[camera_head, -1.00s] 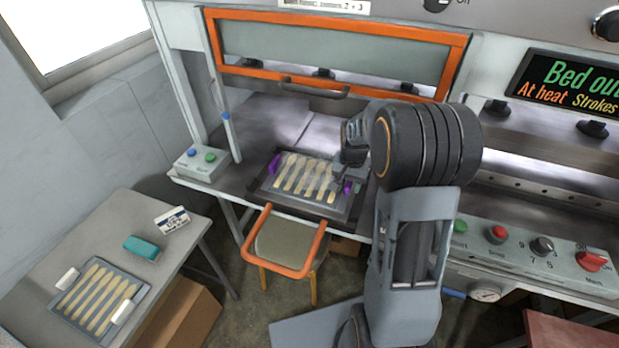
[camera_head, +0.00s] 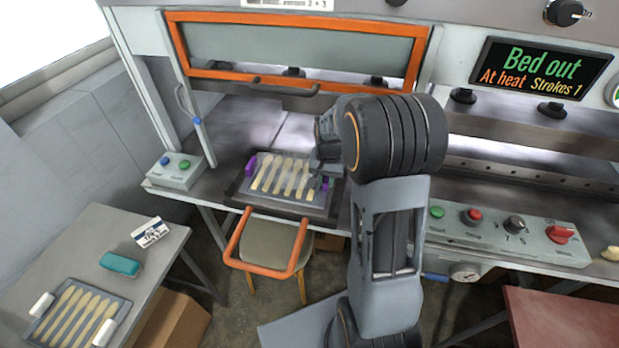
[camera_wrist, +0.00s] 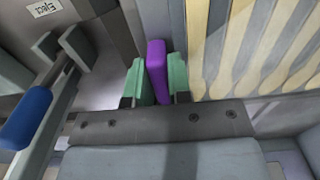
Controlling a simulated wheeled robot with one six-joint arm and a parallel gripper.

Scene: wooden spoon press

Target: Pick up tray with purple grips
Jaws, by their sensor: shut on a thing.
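The tray with purple grips (camera_head: 262,197) is a dark grey tray holding several pale wooden spoons, at the front of the press bed below the orange-framed guard. Its left purple grip (camera_head: 251,166) is free. My gripper (camera_head: 326,176) is at the tray's right end. In the wrist view, the green fingertips of my gripper (camera_wrist: 157,80) stand on either side of the other purple grip (camera_wrist: 157,66) and are shut on it. The spoons (camera_wrist: 255,45) lie in the tray beside it. I cannot tell whether the tray is clear of the bed.
A second tray with white grips and spoons (camera_head: 35,337) lies on the side table (camera_head: 60,262) at left, near a teal block (camera_head: 120,264) and a small label card (camera_head: 150,232). A button box (camera_head: 174,172) is left of the bed.

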